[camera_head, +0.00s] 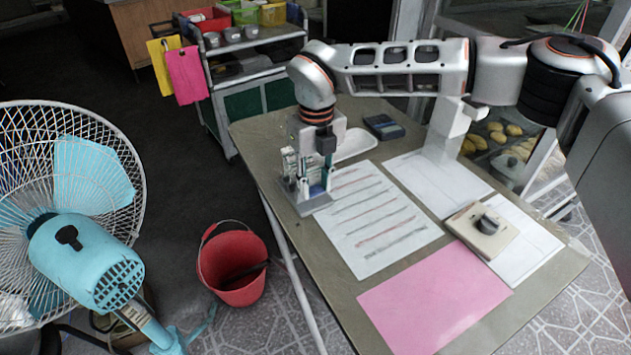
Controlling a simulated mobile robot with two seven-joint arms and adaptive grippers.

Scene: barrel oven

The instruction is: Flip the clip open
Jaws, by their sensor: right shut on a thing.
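My right gripper (320,178) points down at the left edge of the table (270,140). It is closed at a small grey metal fixture (303,206), which has a flat base and upright parts. The fixture stands at the table edge, beside the top of a printed sheet. The clip appears to be the small part at the fingertips, but it is mostly hidden by the gripper and too small to make out. I cannot tell how far it is tilted. My left gripper is out of view.
A beige block with a dark knob (479,236) sits right, near a pink sheet (437,300). A white tray (354,145) and blue-grey box (383,127) lie behind the gripper. A red bucket (228,262), blue fan (85,262) and cart (250,70) stand off the table.

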